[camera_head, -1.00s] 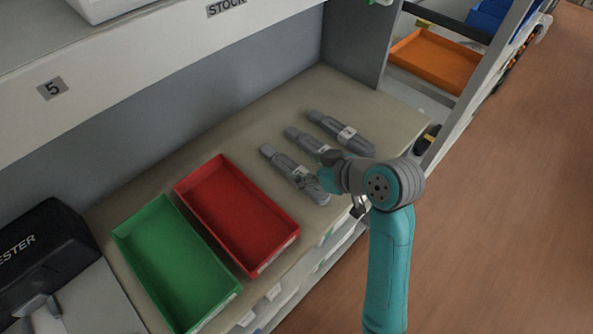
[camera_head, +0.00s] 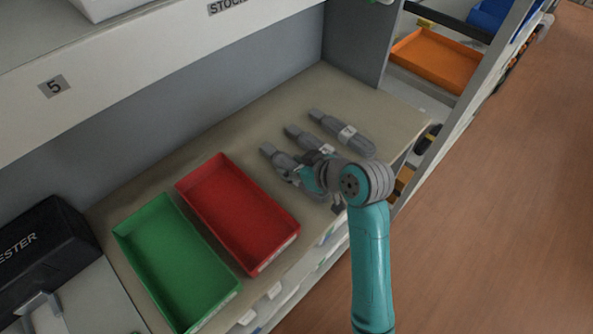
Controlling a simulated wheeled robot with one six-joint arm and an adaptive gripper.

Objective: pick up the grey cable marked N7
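Three grey cable-like pieces with white labels lie side by side on the beige shelf top, right of the red tray. The right grey piece (camera_head: 344,133) shows almost whole. The middle grey piece (camera_head: 301,137) is partly hidden by my arm. The left grey piece (camera_head: 277,158) is mostly covered by my gripper (camera_head: 293,172), which is over or at it. The labels are too small to read, so I cannot tell which is N7. My wrist hides the fingertips, so I cannot tell whether they are open or touching a piece.
A red tray (camera_head: 186,192) and a green tray (camera_head: 122,240) stand left of the grey pieces. A black box (camera_head: 40,250) is at the far left. An orange tray (camera_head: 437,60) sits in the rack beyond. A grey wall panel backs the shelf.

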